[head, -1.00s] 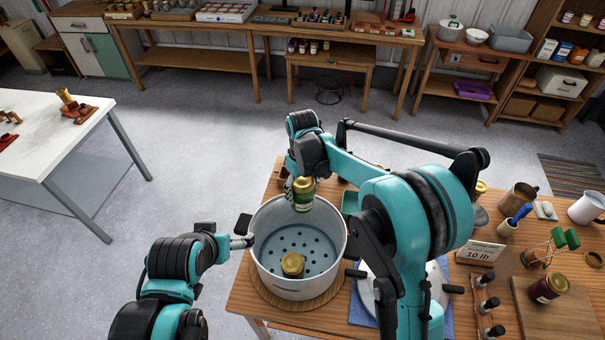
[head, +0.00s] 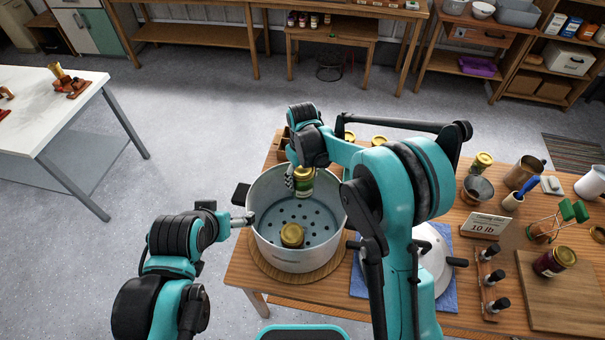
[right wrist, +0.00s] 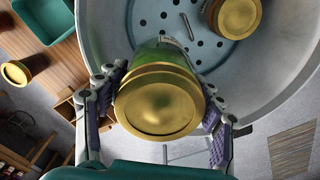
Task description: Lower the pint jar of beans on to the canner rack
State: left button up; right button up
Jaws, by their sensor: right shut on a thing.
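The perforated rack (head: 300,212) lies in the canner. The gap under the jar cannot be judged. A second gold-lidded jar (head: 292,234) stands on the near part of the rack, apart from the held jar. My left gripper (head: 241,219) is at the canner's left rim; its fingers are too small to read.
The canner stands on a round wooden board (head: 260,277). A white lid (head: 432,258) on a blue cloth is to its right, beside a "10 lb" sign (head: 484,226). Gold-lidded jars (head: 379,141) stand behind. A black side handle (head: 241,194) sticks out left.

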notch_tip(320, 180, down, 13)
jog(key=b, duration=0.9)
jog(key=shift+f+b, duration=0.95)
jog(key=shift+b, duration=0.15)
dwell(0.6)
jog(key=o, duration=1.7)
jog(key=shift+c, duration=0.2)
jog(key=shift+r+p, duration=4.8)
jog(key=shift+r, duration=3.2)
